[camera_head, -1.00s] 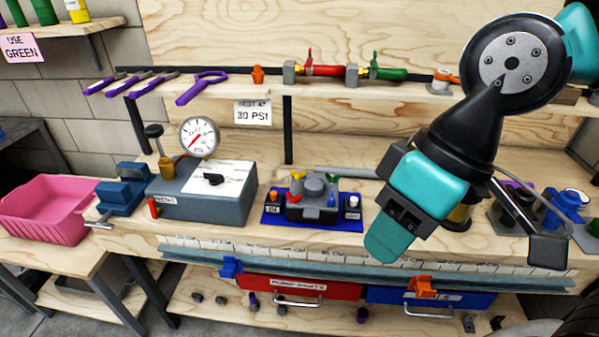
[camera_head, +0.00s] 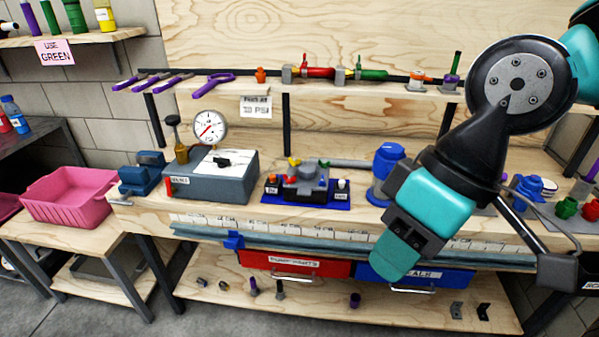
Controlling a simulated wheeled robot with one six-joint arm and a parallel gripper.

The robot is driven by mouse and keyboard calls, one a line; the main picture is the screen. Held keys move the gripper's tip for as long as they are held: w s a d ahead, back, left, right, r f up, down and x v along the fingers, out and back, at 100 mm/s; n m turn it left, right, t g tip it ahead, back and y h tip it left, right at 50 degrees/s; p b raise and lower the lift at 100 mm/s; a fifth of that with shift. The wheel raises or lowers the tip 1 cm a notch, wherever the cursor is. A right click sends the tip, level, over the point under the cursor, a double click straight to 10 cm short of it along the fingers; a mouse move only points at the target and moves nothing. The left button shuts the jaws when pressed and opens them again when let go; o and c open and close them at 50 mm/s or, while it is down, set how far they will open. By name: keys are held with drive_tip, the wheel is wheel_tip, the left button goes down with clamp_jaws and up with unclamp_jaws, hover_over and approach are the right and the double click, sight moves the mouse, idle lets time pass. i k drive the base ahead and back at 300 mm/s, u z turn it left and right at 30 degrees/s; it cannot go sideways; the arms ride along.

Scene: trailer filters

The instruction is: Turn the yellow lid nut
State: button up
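A small yellow part (camera_head: 294,161), probably the yellow lid nut, sits on top of a grey and black device (camera_head: 304,184). The device stands on a blue mat (camera_head: 330,203) on the workbench. The part is small, and its exact shape is hard to tell. My gripper (camera_head: 397,257), teal and black, hangs in front of the bench's front edge, to the right of and nearer than the device. It is apart from the yellow part. Its fingers overlap in this view, so I cannot tell whether they are open or shut.
A grey gauge box (camera_head: 211,177) stands left of the device and a blue container (camera_head: 383,165) right of it. A shelf rail with purple tools (camera_head: 214,84) and valves (camera_head: 318,72) runs above. A pink bin (camera_head: 70,194) is at left. Drawers (camera_head: 294,264) hang below.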

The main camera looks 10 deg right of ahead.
sight(294, 163)
drive_tip(key=u, duration=0.45)
drive_tip(key=i, duration=0.9)
drive_tip(key=z, duration=0.45)
